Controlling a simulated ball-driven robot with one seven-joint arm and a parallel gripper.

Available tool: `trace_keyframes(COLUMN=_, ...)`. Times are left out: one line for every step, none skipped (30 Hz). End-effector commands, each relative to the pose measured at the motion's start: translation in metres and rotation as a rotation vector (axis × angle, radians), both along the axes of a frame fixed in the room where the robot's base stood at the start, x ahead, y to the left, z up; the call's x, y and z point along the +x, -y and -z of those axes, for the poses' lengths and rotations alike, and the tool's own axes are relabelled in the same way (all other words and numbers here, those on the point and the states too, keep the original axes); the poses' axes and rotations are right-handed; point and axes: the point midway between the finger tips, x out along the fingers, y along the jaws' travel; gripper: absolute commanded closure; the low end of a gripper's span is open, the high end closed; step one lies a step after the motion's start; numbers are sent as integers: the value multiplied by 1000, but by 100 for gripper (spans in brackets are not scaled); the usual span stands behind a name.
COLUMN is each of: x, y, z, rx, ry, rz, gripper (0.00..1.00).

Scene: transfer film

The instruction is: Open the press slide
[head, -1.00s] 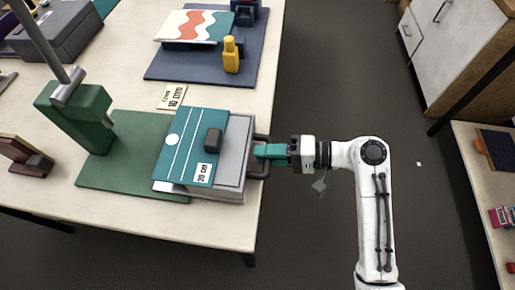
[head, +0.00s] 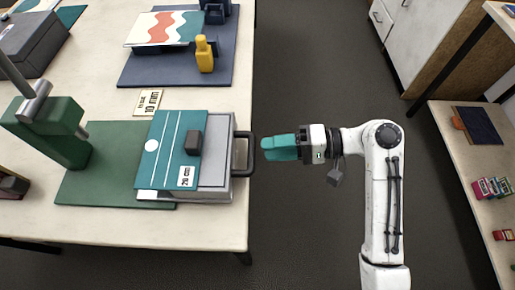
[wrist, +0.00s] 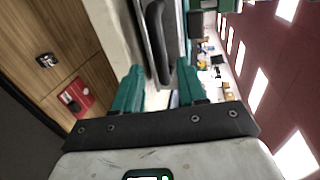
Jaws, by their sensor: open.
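The press slide (head: 219,150) is a grey flat tray at the table's right edge, with a dark U-shaped handle (head: 247,153) on its right side. A teal plate with white lines, a dark knob and a "20 cm" label (head: 168,150) lies over its left part. The gripper is open and holds nothing.
The green press (head: 47,130) stands on a green base (head: 95,185) to the left. Shelves (head: 470,115) are at the right.

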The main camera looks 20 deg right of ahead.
Motion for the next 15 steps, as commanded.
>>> trace_keyframes(x=-2, y=11, z=-2, rx=-1, ry=2, rz=6, gripper=59)
trace_keyframes(x=-4, y=16, z=-3, rx=-1, ry=2, rz=6, gripper=59)
trace_keyframes(x=-6, y=22, z=-4, rx=0, ry=2, rz=5, gripper=59)
trace_keyframes(x=-8, y=26, z=-5, rx=-1, ry=2, rz=4, gripper=59)
trace_keyframes(x=-9, y=30, z=-6, rx=-1, ry=2, rz=4, gripper=59)
trace_keyframes(x=-11, y=34, z=-7, rx=0, ry=1, rz=4, gripper=59)
trace_keyframes(x=-12, y=37, z=-8, rx=0, ry=1, rz=3, gripper=59)
trace_keyframes(x=-13, y=40, z=-9, rx=1, ry=1, rz=3, gripper=59)
trace_keyframes(x=-15, y=42, z=-9, rx=1, ry=1, rz=2, gripper=59)
trace_keyframes(x=-16, y=44, z=-10, rx=0, ry=0, rz=0, gripper=59)
trace_keyframes(x=-16, y=45, z=-10, rx=0, ry=0, rz=0, gripper=59)
trace_keyframes(x=-17, y=46, z=-10, rx=0, ry=0, rz=0, gripper=59)
trace_keyframes(x=-17, y=47, z=-10, rx=0, ry=0, rz=0, gripper=59)
trace_keyframes(x=-17, y=47, z=-11, rx=0, ry=0, rz=0, gripper=59)
trace_keyframes(x=-17, y=47, z=-11, rx=0, ry=0, rz=0, gripper=59)
